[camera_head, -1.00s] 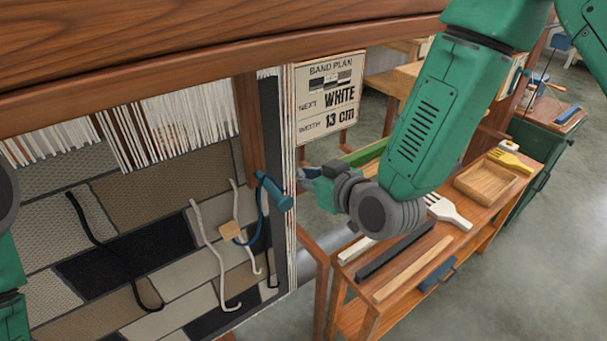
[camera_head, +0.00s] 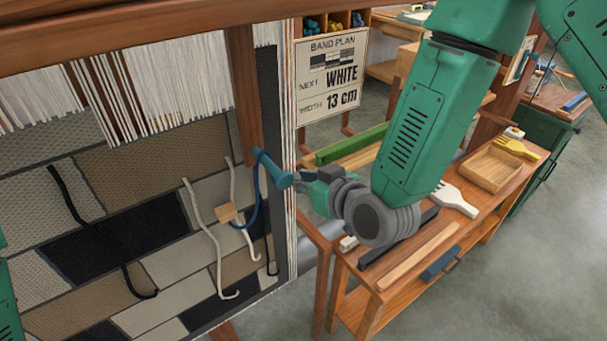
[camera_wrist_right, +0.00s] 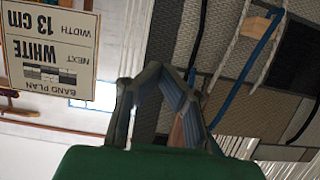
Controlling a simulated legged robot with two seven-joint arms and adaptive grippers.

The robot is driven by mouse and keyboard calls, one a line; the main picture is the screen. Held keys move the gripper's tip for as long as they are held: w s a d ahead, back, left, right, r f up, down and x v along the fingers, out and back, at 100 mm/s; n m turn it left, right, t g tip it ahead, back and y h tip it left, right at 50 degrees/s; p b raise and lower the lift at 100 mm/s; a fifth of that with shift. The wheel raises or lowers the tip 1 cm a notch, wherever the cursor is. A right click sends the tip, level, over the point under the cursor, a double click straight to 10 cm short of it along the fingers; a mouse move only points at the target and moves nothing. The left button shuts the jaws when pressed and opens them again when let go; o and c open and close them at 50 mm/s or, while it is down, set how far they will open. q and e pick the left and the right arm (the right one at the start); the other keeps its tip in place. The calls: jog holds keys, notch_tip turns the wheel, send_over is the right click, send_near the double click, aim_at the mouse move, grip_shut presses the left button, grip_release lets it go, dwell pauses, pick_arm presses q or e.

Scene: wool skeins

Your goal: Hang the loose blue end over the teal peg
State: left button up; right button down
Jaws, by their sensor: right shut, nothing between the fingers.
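The teal peg (camera_head: 275,172) sticks out from the wooden loom post. The blue cord (camera_head: 253,212) runs from a small wooden tag (camera_head: 225,212) on the weaving up to the peg and bends around it near the post; its tip is not clear. In the wrist view the blue cord (camera_wrist_right: 244,68) and tag (camera_wrist_right: 259,26) show at upper right. My right gripper (camera_head: 304,179) is just right of the peg's outer end; whether they touch is unclear. Its fingers (camera_wrist_right: 155,72) are shut and empty. My left gripper is out of view.
White cords (camera_head: 206,235) and a black cord (camera_head: 95,225) hang on the weaving. A band plan card (camera_head: 331,75) hangs behind my right arm. The bench (camera_head: 420,272) at right holds a tray (camera_head: 491,172), slats and combs.

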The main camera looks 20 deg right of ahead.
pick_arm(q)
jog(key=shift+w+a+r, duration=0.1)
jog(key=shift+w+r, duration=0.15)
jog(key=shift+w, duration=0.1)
pick_arm(e)
jog(key=c, duration=1.2)
grip_release()
